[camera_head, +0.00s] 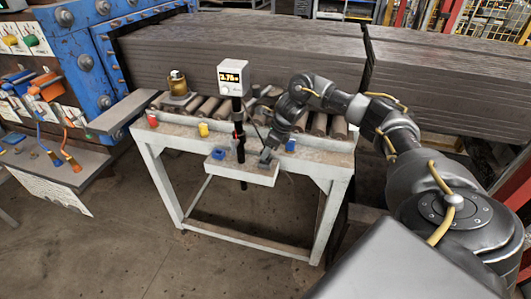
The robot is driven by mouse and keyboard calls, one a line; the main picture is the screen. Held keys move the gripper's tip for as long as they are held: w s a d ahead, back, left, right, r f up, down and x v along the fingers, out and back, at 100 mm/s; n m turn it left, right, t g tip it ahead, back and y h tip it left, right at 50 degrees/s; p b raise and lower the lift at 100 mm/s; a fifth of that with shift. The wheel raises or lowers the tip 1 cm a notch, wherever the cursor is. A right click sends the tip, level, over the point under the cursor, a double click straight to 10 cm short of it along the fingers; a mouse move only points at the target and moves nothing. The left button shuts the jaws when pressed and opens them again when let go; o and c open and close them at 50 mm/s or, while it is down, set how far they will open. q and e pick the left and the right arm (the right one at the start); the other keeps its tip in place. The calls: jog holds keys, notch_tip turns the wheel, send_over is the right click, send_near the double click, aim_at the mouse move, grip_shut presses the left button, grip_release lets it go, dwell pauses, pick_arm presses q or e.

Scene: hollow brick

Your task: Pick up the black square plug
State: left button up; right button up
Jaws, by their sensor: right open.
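My right arm reaches in from the right, and my right gripper (267,154) points down over the small pale shelf (237,173) at the front of the white table. The gripper is open. A small dark shape sits at its fingertips; I cannot tell whether it is the black square plug or part of the fingers. The plug is not clearly visible elsewhere. A blue block (221,153) lies on the shelf, left of the gripper. My left gripper is not in view.
A black post with a display box (234,78) stands close left of the gripper. The white table (325,161) also holds a red button (152,121), a yellow button (203,129), a blue piece (291,145) and a brass weight (178,83). Rollers (209,108) lie behind.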

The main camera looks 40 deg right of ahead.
jog(key=shift+x, duration=1.1)
grip_shut()
jog(key=shift+r, duration=0.15)
